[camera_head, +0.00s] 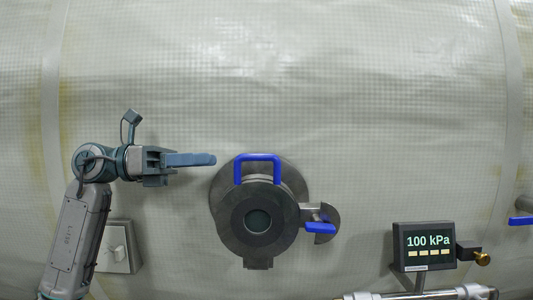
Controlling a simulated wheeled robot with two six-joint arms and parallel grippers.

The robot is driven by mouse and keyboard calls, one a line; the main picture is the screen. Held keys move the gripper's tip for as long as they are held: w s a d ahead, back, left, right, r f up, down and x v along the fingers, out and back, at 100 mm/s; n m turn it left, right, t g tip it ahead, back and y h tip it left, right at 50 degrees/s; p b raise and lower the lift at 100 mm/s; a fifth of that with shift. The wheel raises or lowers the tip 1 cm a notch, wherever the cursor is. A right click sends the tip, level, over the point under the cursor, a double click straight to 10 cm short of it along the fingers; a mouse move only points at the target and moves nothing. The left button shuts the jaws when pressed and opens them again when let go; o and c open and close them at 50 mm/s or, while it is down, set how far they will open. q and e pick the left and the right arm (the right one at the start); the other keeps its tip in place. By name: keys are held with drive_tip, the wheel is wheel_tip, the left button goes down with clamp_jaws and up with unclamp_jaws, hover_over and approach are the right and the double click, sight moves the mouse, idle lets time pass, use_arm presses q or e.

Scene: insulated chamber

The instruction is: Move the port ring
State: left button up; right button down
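The dark grey round port ring (238,222) sits on the chamber wall near the middle of the head view, with a small dark round centre. A blue U-shaped handle (258,158) stands at its top. A blue lever (320,228) sticks out at its right side, by a grey metal bracket. My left gripper (214,159) points right, its fingertips a little left of the blue handle in the picture and apparently apart from it. Its fingers overlap from this side, so I cannot tell whether they are open or shut. My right gripper is not in view.
A display (428,247) reading 100 kPa stands at the lower right, with a brass knob (482,259) beside it. A white switch plate (119,247) is on the wall behind my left arm. Another blue lever (521,221) shows at the right edge. The wall above is clear.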

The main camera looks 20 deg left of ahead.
sight(249, 156)
use_arm(q)
drive_tip(key=p+x, duration=0.4)
drive_tip(key=x, duration=0.5)
drive_tip(key=shift+d+r, duration=0.1)
drive_tip(key=shift+r, duration=0.1)
drive_tip(key=shift+w+d+f, duration=0.15)
drive_tip(key=shift+w+d, duration=0.05)
drive_tip(key=shift+d, duration=0.5)
clamp_jaws()
